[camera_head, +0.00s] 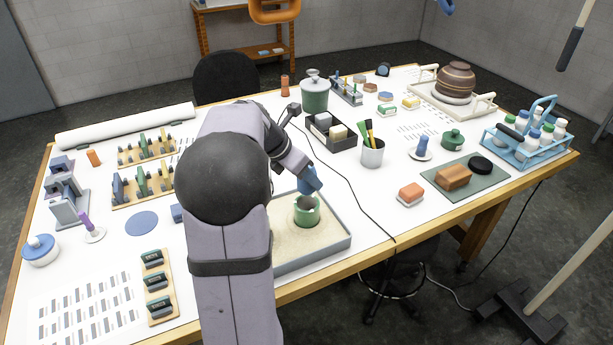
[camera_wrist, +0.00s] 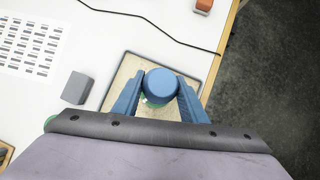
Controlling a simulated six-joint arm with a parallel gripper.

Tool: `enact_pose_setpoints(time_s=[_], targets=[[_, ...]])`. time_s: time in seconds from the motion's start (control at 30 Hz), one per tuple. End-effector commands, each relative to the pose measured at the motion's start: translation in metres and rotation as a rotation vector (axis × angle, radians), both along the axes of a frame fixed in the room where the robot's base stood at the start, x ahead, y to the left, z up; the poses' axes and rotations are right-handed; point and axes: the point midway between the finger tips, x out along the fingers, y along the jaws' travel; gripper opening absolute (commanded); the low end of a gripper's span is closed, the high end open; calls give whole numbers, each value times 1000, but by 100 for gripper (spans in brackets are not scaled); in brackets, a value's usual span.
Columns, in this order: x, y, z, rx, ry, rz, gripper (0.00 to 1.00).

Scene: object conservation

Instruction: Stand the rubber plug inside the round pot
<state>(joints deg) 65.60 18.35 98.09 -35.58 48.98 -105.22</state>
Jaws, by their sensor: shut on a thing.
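A blue, round-topped piece (camera_wrist: 161,84), apparently the rubber plug, is between my gripper's blue fingers in the wrist view. My gripper (camera_wrist: 160,97) is shut on it. The round pot (camera_head: 307,213) is green and stands in the sand of a grey tray. In the head view my gripper (camera_head: 308,184) is just above the pot's mouth. The mouth looks dark inside, and I cannot tell whether the plug's lower end is within it. In the wrist view the plug hides most of the pot.
The grey-walled sand tray (camera_head: 349,241) lies at the table's front edge. A black cable crosses the table to its right. A cup of brushes (camera_head: 372,153) and a black divided box (camera_head: 322,139) stand behind. An orange-topped block (camera_head: 411,191) lies to the right.

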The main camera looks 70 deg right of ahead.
Motion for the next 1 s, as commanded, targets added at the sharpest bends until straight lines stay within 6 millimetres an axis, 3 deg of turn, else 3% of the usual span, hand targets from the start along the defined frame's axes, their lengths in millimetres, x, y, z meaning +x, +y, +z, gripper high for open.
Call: enact_pose_setpoints(time_s=[0.5, 1.0], targets=[[0, 0, -33, -1, 0, 1, 18], [0, 0, -38, -1, 0, 1, 18]])
